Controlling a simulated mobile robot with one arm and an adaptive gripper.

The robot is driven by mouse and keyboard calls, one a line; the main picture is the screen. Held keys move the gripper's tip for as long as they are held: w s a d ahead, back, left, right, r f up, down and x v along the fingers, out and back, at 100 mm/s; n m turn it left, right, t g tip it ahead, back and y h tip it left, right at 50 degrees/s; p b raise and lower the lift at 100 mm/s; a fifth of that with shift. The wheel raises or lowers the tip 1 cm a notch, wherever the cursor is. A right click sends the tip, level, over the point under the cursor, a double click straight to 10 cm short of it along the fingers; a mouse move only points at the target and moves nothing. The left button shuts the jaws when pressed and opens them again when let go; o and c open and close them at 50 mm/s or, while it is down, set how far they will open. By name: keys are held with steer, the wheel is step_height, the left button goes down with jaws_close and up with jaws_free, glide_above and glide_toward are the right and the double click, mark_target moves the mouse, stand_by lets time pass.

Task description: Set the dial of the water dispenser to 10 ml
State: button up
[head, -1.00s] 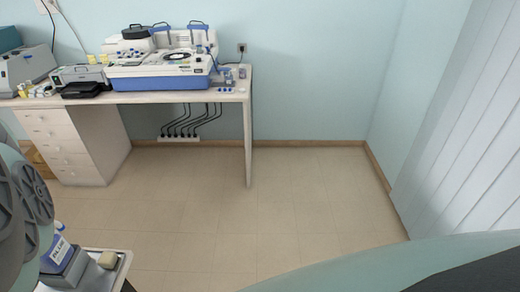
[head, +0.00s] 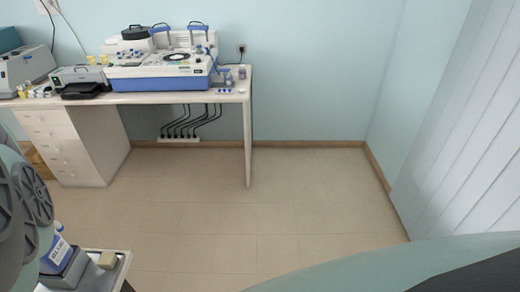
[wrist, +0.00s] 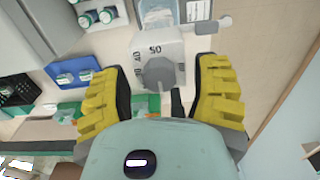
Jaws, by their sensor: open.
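The water dispenser (wrist: 173,45) shows in the wrist view as a pale grey block with numbers such as 50 and 40 around its dial (wrist: 158,73). The dial is a darker grey faceted knob. My gripper (wrist: 160,70) is open, with one yellow-padded finger on the left and one on the right of the dial. A gap shows between the knob and each finger; contact cannot be judged. The lower numbers and the dial's exact setting are hard to read. In the head view my gripper is hidden.
In the wrist view, a blue tray (wrist: 88,76) and a black rack (wrist: 15,90) lie to the left. In the head view, a bottle on a grey block (head: 70,270) stands at lower left, and a desk (head: 228,97) with lab machines stands behind. The middle floor is clear.

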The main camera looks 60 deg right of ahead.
step_height(320, 180, up, 12)
stand_by(0.6)
